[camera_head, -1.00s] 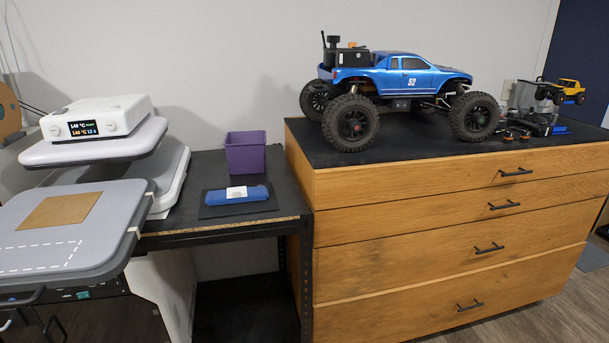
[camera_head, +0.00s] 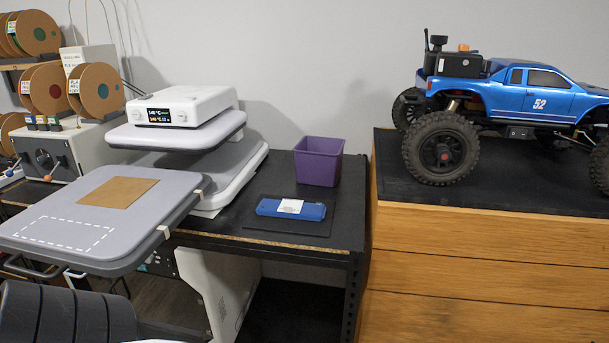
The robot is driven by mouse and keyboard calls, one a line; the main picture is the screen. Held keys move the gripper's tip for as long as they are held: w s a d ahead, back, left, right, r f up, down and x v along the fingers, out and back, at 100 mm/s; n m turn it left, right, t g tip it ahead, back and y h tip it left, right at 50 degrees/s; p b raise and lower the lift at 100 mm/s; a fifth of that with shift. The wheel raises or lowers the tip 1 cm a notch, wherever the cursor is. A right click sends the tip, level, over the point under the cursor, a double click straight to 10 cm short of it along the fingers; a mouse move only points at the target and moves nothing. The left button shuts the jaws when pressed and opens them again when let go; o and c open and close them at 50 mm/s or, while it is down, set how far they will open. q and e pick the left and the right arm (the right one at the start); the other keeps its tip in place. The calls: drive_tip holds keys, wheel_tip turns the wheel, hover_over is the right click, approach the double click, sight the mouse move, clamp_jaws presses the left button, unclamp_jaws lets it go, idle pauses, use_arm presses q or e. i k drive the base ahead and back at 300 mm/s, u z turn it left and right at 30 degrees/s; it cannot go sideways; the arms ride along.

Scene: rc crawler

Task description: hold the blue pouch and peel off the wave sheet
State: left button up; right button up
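The blue pouch (camera_head: 312,212) lies flat on a thin black mat (camera_head: 285,227) on the black bench. A small whitish sheet or label (camera_head: 290,206) sits across its middle. At this distance I cannot tell whether it has a wave pattern or is the wave sheet. Neither of my grippers is in view, and nothing touches the pouch.
A purple bin (camera_head: 318,162) stands behind the pouch. A heat press (camera_head: 178,105) with its grey lower plate (camera_head: 140,225) swung out stands to the left. A wooden drawer cabinet (camera_head: 480,250) with a blue RC truck (camera_head: 530,92) rises to the right. Spools stand far left.

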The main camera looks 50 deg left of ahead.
sight(287, 204)
drive_tip(key=i, duration=0.3)
drive_tip(key=u, duration=1.3)
